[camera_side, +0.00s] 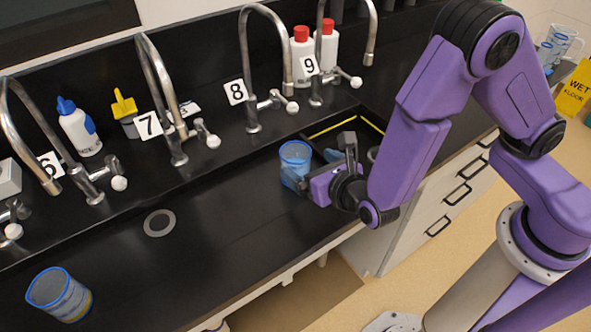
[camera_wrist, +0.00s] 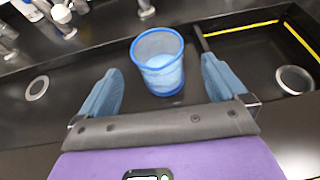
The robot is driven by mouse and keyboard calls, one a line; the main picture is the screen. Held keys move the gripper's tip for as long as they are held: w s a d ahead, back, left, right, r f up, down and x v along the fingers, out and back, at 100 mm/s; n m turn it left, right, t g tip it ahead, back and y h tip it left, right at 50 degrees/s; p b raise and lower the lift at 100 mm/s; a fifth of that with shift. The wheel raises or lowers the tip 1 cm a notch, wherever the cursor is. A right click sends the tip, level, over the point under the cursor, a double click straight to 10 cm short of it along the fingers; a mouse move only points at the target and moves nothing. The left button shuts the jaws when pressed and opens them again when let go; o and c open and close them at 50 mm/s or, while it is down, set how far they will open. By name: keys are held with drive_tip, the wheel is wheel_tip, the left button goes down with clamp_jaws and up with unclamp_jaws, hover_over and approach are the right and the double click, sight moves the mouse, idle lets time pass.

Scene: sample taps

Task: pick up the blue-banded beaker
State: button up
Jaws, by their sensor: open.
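A clear beaker with a blue rim and blue tint (camera_side: 295,161) stands upright on the black counter beside the sink edge. It also shows in the wrist view (camera_wrist: 158,62), just ahead of and between my two fingertips. My gripper (camera_side: 312,168) is open and low at the counter, with its blue-grey fingers spread toward this beaker; I see no contact. It also shows in the wrist view (camera_wrist: 161,70). A second blue-rimmed beaker (camera_side: 59,293), with some yellow low on its side, stands at the far left of the counter.
A sink basin with a yellow-lined edge (camera_wrist: 250,27) lies right of the near beaker. Curved taps (camera_side: 250,75) with number cards and several bottles (camera_side: 78,128) line the back. A round drain (camera_side: 159,223) lies in the left counter; the surface around it is clear.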

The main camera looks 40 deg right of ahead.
sight(288, 153)
drive_tip(key=shift+x, duration=3.25)
drive_tip(key=shift+a+r, duration=0.1)
drive_tip(key=c, duration=1.1)
